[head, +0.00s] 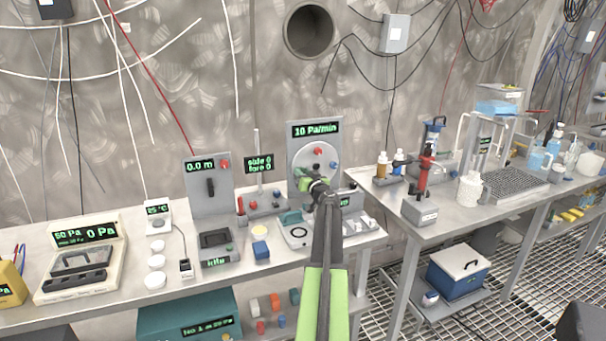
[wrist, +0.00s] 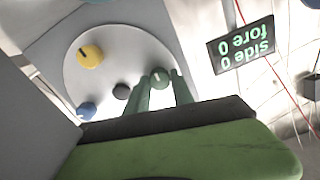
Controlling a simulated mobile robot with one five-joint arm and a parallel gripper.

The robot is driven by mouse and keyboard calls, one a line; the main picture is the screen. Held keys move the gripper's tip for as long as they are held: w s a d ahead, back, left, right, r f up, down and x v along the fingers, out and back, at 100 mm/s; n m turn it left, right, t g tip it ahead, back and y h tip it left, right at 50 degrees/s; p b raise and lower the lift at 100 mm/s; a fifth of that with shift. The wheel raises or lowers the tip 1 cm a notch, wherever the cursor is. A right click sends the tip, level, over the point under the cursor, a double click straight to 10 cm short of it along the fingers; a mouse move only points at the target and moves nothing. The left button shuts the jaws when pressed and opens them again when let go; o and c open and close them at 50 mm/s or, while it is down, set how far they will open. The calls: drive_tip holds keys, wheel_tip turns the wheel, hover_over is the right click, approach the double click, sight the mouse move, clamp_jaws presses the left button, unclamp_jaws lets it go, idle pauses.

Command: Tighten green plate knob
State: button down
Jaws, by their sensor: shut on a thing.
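The round pale plate (head: 307,155) is on an upright grey panel, and it also fills the upper left of the wrist view (wrist: 115,55). The green knob (wrist: 160,77) is between my gripper's fingers (wrist: 162,88), which are shut on it. In the head view my gripper (head: 306,182) is at the plate's lower part and hides the green knob. The wrist view also shows a yellow knob (wrist: 90,56), a blue knob (wrist: 86,109) and a black knob (wrist: 121,91) on the plate. In the head view a red knob (head: 318,151) is near the plate's top.
The 10 Pa/min display (head: 315,130) is above the plate. A "side 0 / fore 0" display (head: 259,164) stands left of it. A red-handled device (head: 424,178) stands on the right bench.

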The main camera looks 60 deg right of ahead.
drive_tip(key=c, duration=1.1)
unclamp_jaws()
drive_tip(key=shift+s, duration=0.15)
drive_tip(key=v, duration=1.7)
drive_tip(key=shift+a, duration=0.15)
